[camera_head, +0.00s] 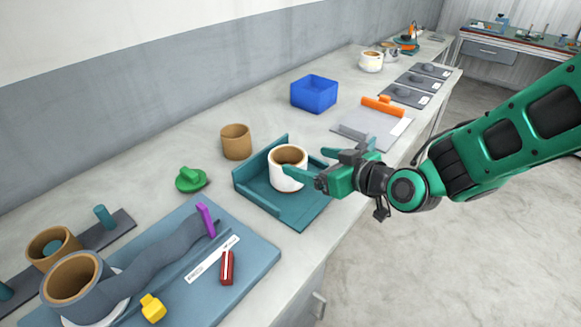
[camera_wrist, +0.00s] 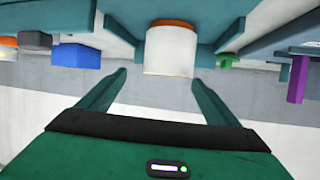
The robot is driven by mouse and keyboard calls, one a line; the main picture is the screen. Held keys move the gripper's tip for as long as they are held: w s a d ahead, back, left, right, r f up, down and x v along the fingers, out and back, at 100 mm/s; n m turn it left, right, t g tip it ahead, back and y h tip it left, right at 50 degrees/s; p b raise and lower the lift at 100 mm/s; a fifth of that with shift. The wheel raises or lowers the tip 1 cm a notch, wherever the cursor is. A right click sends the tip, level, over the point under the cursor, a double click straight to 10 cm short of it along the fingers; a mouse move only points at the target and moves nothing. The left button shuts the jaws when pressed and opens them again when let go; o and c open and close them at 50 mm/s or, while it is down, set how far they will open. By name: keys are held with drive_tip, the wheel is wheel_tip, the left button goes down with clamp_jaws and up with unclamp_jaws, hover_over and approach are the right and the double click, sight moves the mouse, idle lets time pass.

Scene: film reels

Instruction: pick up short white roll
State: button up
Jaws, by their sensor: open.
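A short white roll (camera_head: 288,174) with a brown core stands upright on a teal tray (camera_head: 309,217) with raised sides, in the middle of the bench. Whether a finger touches the roll, I cannot tell.
A brown ring (camera_head: 236,142) and a green knob (camera_head: 190,180) stand left of the tray. A blue bin (camera_head: 314,93) and a grey plate with an orange bar (camera_head: 383,106) are behind. A blue board (camera_head: 250,262) with a grey strip, purple peg and small parts lies in front.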

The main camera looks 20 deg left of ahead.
sight(279, 162)
drive_tip(key=shift+s+a+f+n, duration=0.15)
drive_tip(key=shift+a+f, duration=0.15)
drive_tip(key=shift+f, duration=0.25)
drive_tip(key=shift+s+a+f+n, duration=0.15)
drive_tip(key=shift+a+f, duration=0.15)
drive_tip(key=shift+f, duration=0.2)
drive_tip(key=shift+a+f+g, duration=0.25)
drive_tip(key=shift+a+g, duration=0.05)
drive_tip(key=x, duration=1)
drive_tip(key=shift+w+a, duration=0.15)
drive_tip(key=shift+w, duration=0.1)
drive_tip(key=c, duration=1)
drive_tip(key=shift+r, duration=0.1)
